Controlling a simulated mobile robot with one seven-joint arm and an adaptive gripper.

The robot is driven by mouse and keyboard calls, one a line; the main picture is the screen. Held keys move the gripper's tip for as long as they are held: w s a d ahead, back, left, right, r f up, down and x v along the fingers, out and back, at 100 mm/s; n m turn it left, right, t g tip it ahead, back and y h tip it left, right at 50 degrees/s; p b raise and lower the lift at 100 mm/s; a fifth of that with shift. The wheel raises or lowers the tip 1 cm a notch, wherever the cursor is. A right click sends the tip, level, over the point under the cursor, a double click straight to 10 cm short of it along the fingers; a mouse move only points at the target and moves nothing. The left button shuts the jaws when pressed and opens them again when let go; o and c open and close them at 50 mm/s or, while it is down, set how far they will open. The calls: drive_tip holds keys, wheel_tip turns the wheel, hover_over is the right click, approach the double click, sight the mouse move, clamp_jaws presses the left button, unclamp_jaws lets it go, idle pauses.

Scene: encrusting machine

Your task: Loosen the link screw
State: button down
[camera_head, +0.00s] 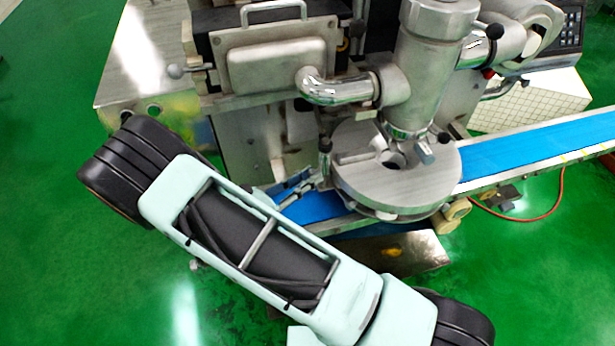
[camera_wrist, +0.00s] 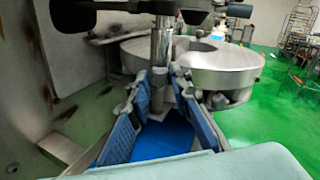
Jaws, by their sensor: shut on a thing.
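The link screw seems to be the upright metal post with a dark knob (camera_head: 325,146) at the left edge of the round steel disc housing (camera_head: 385,190). In the wrist view the shiny post (camera_wrist: 162,45) stands between the two blue-padded fingers of my gripper (camera_wrist: 160,88). The fingers are shut on the post, one on each side, with their tips at its lower part. In the head view my gripper (camera_head: 318,178) reaches the post from the lower left, and its tips are partly hidden. The post looks upright.
A blue conveyor belt (camera_head: 540,145) runs under the disc housing. A steel column (camera_head: 425,60) stands over the disc, with a curved pipe (camera_head: 335,88) and a boxy steel cover (camera_head: 275,65) to its left. The green floor (camera_head: 60,280) is clear at lower left.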

drive_tip(key=c, duration=1.7)
unclamp_jaws()
drive_tip(key=shift+c, duration=0.2)
drive_tip(key=shift+a, duration=0.1)
drive_tip(key=v, duration=1.2)
drive_tip(key=shift+r, duration=0.1)
